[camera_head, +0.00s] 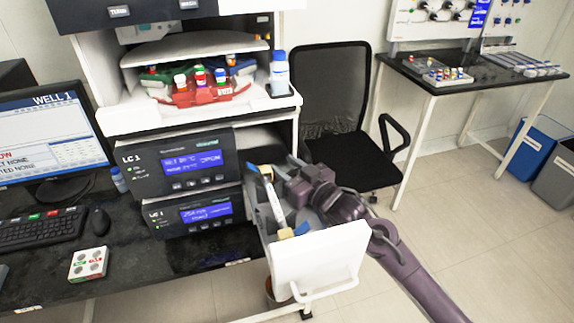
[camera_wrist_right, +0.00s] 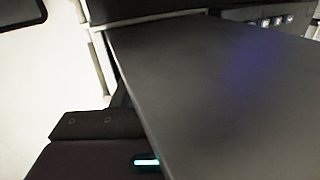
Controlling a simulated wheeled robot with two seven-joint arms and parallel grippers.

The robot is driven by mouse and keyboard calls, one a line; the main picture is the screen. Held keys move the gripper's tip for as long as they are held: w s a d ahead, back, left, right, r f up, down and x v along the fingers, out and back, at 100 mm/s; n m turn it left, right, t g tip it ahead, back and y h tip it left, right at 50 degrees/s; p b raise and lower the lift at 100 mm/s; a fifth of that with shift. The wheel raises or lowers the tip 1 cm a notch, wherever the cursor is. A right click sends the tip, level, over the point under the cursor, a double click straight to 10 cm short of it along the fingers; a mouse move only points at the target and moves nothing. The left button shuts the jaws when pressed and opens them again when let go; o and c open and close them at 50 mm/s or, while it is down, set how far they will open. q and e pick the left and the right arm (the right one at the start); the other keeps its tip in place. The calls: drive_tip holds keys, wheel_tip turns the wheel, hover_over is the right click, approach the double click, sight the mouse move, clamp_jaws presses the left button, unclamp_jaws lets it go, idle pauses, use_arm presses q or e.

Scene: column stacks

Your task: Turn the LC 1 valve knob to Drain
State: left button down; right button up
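Two stacked dark instrument units labelled LC 1, an upper one (camera_head: 190,160) and a lower one (camera_head: 190,211), have lit blue screens in the head view. Beside them a white-fronted drawer (camera_head: 318,262) is pulled out, with pale and blue items inside. I cannot make out a valve knob or a Drain mark. My right gripper (camera_head: 290,180) is over the far right side of the drawer, close to the units' right end; its fingertips are unclear. In the right wrist view a large dark surface fills most of the picture, beside part of my gripper. My left gripper is not in view.
A red tray of capped bottles (camera_head: 205,92) and a blue-capped bottle (camera_head: 279,72) stand above the units. A monitor (camera_head: 55,140) and keyboard (camera_head: 40,229) are left. A black chair (camera_head: 345,150) stands close behind my right arm. Open floor lies right.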

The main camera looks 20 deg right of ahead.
drive_tip(key=c, duration=0.7)
drive_tip(key=shift+r+n+g+y, duration=0.1)
drive_tip(key=shift+n+g+y, duration=0.4)
drive_tip(key=shift+n+y, duration=0.25)
drive_tip(key=n+g+y, duration=0.1)
drive_tip(key=y, duration=0.1)
drive_tip(key=n+g+y, duration=0.1)
drive_tip(key=shift+a+n+g+y+b, duration=0.15)
drive_tip(key=shift+n+g+y+b, duration=0.1)
drive_tip(key=shift+g+y+b, duration=0.1)
drive_tip(key=shift+s+a+n+g+y, duration=0.15)
drive_tip(key=shift+n+g+y, duration=0.15)
drive_tip(key=shift+g, duration=0.05)
drive_tip(key=o, duration=0.7)
